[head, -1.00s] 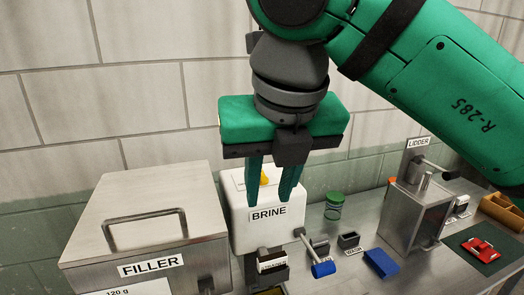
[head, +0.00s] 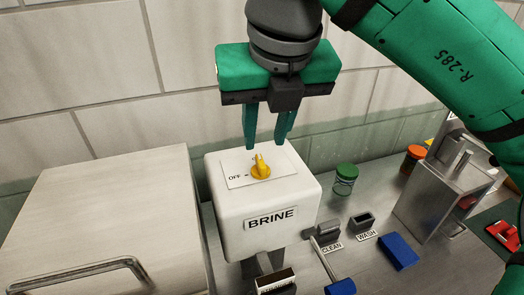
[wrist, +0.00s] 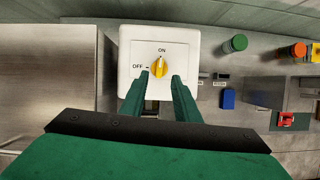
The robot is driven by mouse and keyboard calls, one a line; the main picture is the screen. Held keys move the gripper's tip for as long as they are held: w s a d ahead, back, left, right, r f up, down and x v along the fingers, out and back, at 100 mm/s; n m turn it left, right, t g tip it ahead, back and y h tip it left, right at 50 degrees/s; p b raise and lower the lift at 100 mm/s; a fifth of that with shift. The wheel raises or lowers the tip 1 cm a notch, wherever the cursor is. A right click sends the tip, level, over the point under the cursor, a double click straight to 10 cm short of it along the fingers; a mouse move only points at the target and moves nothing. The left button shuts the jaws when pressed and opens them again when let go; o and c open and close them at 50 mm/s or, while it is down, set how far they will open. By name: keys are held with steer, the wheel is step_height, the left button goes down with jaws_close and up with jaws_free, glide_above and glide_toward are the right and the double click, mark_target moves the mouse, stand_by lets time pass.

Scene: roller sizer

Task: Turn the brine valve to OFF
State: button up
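The brine valve is a yellow knob (head: 261,167) on a white plate on top of the white BRINE box (head: 240,222). In the wrist view the knob (wrist: 159,67) has its ridge lined up toward the ON mark above it, with OFF printed to its left. My gripper (head: 265,146) points down above the box with its two green fingers apart and nothing between them. In the wrist view the fingertips (wrist: 165,80) lie to either side of the knob's near end, but the head view shows them above it, not touching.
A steel FILLER box (head: 110,220) with a handle stands left of the brine box. A green-lidded jar (head: 345,180), CLEAN and WASH holders and a blue block (head: 398,251) are to the right.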

mark_target(261, 160)
steer(key=x, duration=0.7)
steer(key=shift+f, duration=0.2)
jaws_close()
